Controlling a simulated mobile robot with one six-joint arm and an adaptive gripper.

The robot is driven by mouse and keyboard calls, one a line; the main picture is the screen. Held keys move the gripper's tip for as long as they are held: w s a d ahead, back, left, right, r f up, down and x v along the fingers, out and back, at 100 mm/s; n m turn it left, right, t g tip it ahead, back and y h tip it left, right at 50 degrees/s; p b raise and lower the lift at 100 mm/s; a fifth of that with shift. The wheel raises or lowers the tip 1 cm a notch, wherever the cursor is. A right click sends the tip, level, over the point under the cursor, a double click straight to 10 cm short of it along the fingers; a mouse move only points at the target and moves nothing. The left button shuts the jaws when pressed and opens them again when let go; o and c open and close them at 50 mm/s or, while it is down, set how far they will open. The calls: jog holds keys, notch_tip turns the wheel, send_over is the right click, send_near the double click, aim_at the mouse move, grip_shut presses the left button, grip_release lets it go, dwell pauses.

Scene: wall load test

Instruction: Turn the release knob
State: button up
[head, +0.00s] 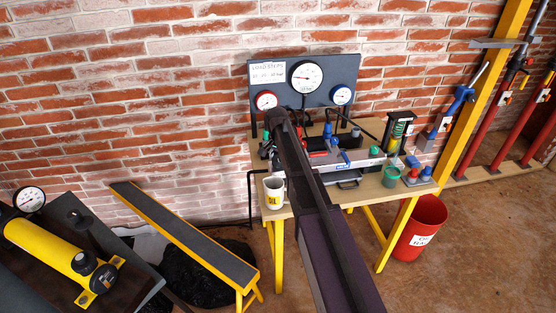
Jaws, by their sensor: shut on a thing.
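No release knob can be made out for certain in the head view. A grey pump-like unit (345,161) with blue and red fittings lies on the workbench, partly hidden behind my dark arm. My arm reaches from the bottom edge up over the bench to just below the gauge panel. My gripper's fingers do not show; the arm hides that part of the bench. At the left, a yellow cylinder (42,247) with a black round cap (82,263) lies on a dark block.
The wooden workbench (392,198) carries a white mug (274,192), green cups and tools. A grey panel (260,92) with three gauges stands at its back against the brick wall. A yellow post (478,110), red bucket (420,228) and sloping bench (184,235) flank it. Floor at right is clear.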

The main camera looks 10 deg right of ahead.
jog(key=shift+n, duration=0.4)
jog(key=n, duration=0.4)
jog(key=shift+s, duration=0.1)
jog(key=n, duration=0.4)
jog(key=shift+n, duration=0.3)
jog(key=n, duration=0.4)
jog(key=shift+n, duration=2.3)
jog(key=o, duration=1.1)
jog(key=shift+o, duration=0.2)
jog(key=shift+m, duration=0.4)
